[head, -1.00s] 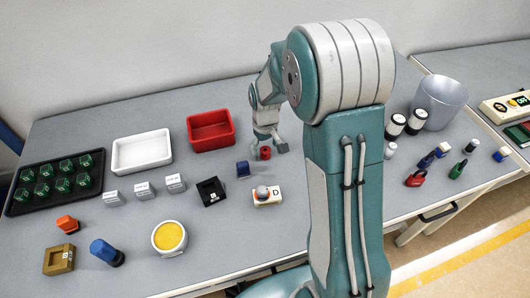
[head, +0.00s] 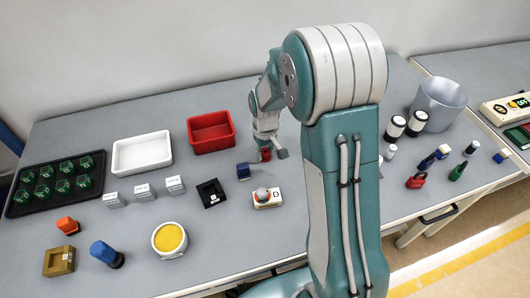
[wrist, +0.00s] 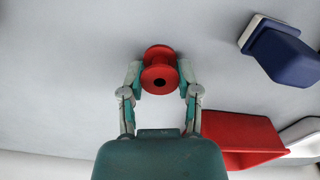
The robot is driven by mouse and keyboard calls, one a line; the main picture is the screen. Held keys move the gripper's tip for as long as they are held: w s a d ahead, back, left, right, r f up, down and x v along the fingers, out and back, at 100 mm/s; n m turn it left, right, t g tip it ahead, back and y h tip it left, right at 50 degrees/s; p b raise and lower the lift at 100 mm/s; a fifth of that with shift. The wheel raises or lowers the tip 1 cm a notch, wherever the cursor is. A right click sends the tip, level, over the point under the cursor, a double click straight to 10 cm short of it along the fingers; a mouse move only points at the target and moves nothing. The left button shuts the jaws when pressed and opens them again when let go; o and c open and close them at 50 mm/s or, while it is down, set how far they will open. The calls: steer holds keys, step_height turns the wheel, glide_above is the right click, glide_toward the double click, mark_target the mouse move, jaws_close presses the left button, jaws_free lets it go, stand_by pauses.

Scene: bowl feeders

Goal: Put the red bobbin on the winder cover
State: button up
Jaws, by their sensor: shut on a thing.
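The red bobbin (head: 265,154) is between the fingers of my gripper (head: 268,148), on the table area in front of the red tray. In the wrist view the bobbin (wrist: 160,57) shows its flanges and dark centre hole. The fingers of my gripper (wrist: 161,84) touch it from both sides. I cannot tell whether it is clear of the table.
A blue block (head: 243,171) stands just left of the bobbin. A red tray (head: 233,141) is behind left, and a black square holder (head: 211,193) is front left. Table between bobbin and D block is clear.

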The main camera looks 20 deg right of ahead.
mark_target(265, 151)
steer(key=shift+r, duration=0.4)
step_height(265, 151, up, 2)
steer(key=shift+r, duration=0.2)
steer(key=s+r, duration=0.9)
steer(key=s, duration=0.5)
steer(key=shift+a+r, duration=0.2)
steer(key=shift+r, duration=0.15)
steer(key=shift+s, duration=0.1)
